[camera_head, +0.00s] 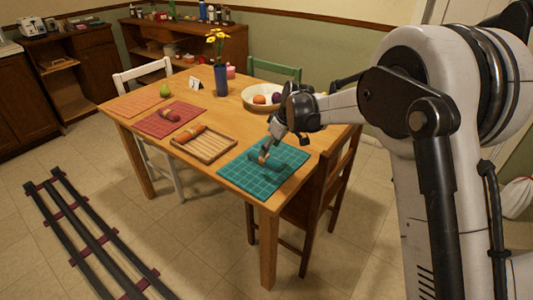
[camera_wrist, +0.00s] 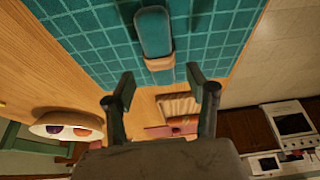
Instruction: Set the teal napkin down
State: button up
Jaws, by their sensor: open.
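The teal napkin (camera_head: 270,163) is rolled, with a tan ring at one end, and lies on the teal checked placemat (camera_head: 238,174) at the table's near right corner. The napkin also shows in the wrist view (camera_wrist: 153,30), at top centre with its ring end toward me. My gripper (camera_head: 266,148) is over the placemat, close to the napkin. In the wrist view my gripper (camera_wrist: 161,84) is open, its fingers apart with nothing between the tips, and the napkin lies beyond them. I cannot tell whether a finger touches it.
A wooden tray (camera_head: 230,150) with rolled items is left of the teal placemat. A red placemat (camera_head: 152,125) with a rolled napkin (camera_head: 170,115) lies further left. A brown chair (camera_head: 330,185) is close right.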

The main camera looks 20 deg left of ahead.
jog(key=s+d+r+m+t, duration=0.1)
jog(key=s+d+r+m, duration=0.15)
jog(key=d+r, duration=0.55)
jog(key=s+d+r+m+t, duration=0.1)
jog(key=s+d+r, duration=0.3)
jog(key=d+r, duration=0.4)
jog(key=s+d+r+m+t+h, duration=0.15)
jog(key=s+d+r+m, duration=0.25)
jog(key=s+d, duration=0.6)
jog(key=s+d+f+m+t+h, duration=0.1)
jog(key=s+d+f+m, duration=0.1)
jog(key=s+d, duration=0.6)
jog(key=s+d+f+m+t+h, duration=0.1)
jog(key=s+d+f+m, duration=0.1)
jog(key=s+d+m, duration=0.3)
jog(key=s+d, duration=0.4)
jog(key=s, duration=0.2)
jog(key=shift+s+f+h+p, duration=0.3)
jog(key=shift+s+h+p, duration=0.05)
